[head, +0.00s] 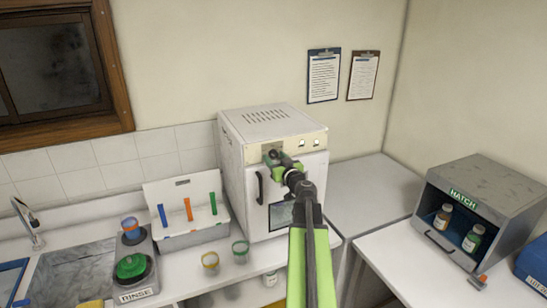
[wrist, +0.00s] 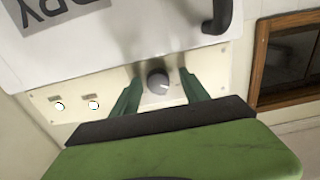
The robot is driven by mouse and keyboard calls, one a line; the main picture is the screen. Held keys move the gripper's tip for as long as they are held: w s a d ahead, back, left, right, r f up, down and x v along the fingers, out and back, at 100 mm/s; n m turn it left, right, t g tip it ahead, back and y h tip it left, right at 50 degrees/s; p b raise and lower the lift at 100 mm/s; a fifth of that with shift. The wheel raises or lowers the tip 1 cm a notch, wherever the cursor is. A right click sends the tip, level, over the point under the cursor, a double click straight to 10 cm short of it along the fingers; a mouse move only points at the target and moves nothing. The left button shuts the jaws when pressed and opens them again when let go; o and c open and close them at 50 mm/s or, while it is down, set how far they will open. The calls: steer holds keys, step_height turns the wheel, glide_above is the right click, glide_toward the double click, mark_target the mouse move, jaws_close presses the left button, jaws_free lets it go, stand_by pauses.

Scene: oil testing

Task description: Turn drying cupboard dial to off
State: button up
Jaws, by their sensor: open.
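The drying cupboard (head: 240,148) is a white box with a dark handle on its door and a cream control strip along the top front. Its dial (wrist: 158,82) is a round dark grey knob on the strip, with a light mark toward its right side in the wrist view. I cannot read any label for its setting. My gripper (wrist: 163,77) is open, with one green finger on each side of the dial and a gap around it.
Two small white round controls (wrist: 76,105) sit farther along the strip. A rack with coloured strips (head: 190,235) stands left of the cupboard, with two small cups (head: 240,250) in front. A grey hatch box (head: 500,190) with bottles stands at right.

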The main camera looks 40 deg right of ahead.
steer(key=shift+s+r, duration=0.1)
steer(key=shift+s, duration=0.1)
steer(key=shift+w+d, duration=0.1)
steer(key=shift+w, duration=0.05)
steer(key=c, duration=0.5)
jaws_close()
steer(key=shift+m, duration=0.4)
steer(key=m, duration=0.4)
steer(key=shift+m, duration=0.4)
steer(key=m, duration=0.6)
steer(key=shift+m, duration=0.3)
